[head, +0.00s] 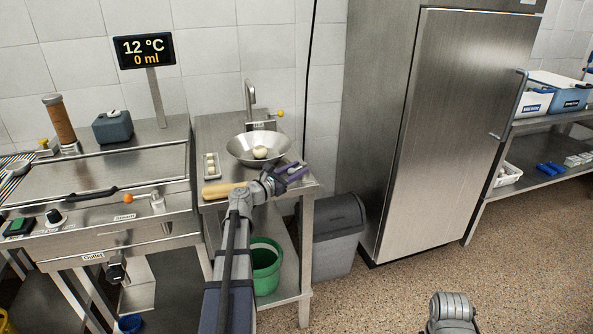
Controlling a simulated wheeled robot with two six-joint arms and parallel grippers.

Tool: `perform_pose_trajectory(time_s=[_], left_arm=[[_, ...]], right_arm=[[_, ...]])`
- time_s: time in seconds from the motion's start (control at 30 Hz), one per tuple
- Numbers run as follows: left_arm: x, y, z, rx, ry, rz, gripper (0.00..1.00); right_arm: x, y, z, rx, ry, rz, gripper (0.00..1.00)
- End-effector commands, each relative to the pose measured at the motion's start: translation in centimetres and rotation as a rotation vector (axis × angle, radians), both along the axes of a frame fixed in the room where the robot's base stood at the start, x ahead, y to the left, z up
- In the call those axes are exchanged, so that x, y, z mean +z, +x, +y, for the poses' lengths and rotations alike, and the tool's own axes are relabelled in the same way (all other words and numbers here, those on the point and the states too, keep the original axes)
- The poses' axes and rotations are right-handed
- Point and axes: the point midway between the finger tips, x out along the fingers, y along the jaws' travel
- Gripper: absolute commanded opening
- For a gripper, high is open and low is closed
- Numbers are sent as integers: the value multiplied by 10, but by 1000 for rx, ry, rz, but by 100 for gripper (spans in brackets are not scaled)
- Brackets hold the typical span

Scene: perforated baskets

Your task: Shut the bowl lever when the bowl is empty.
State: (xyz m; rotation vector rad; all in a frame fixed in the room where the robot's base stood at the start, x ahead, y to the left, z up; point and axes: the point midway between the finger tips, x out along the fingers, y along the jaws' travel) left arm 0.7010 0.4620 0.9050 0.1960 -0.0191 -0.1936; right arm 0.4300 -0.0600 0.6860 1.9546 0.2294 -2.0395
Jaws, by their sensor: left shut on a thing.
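The wide steel bowl (236,150) stands on the steel counter under the tap. A pale round lump (260,152) lies in it, so the bowl is not empty. My left gripper (292,171) is at the bowl's front right, near the counter's right edge. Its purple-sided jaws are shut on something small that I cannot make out. I cannot pick out the bowl lever with certainty; the area under the bowl's front right is hidden by the gripper. A yellow knob (280,114) shows right of the tap.
A small tray (211,166) and a wooden-handled tool (221,190) are left of the bowl. A green bucket (266,272) stands below, beside a grey bin (334,240).

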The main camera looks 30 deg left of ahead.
Motion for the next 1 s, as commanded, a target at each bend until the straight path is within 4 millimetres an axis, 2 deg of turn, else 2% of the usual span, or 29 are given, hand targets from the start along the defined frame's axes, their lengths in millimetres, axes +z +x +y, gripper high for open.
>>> perform_pose_trajectory(time_s=[0.03,0.07,0.27,0.57,1.0], left_arm=[[0,1,1,2,-1,-1,0],[0,1,1,3,-1,-1,39],[0,1,1,2,-1,0,61],[0,-4,1,2,0,0,61],[0,-67,13,3,-1,0,61]], right_arm=[[0,0,0,0,0,0,66],[0,0,0,0,0,0,66],[0,0,0,0,0,0,66],[0,0,0,0,0,0,66],[0,0,0,0,0,0,66]])
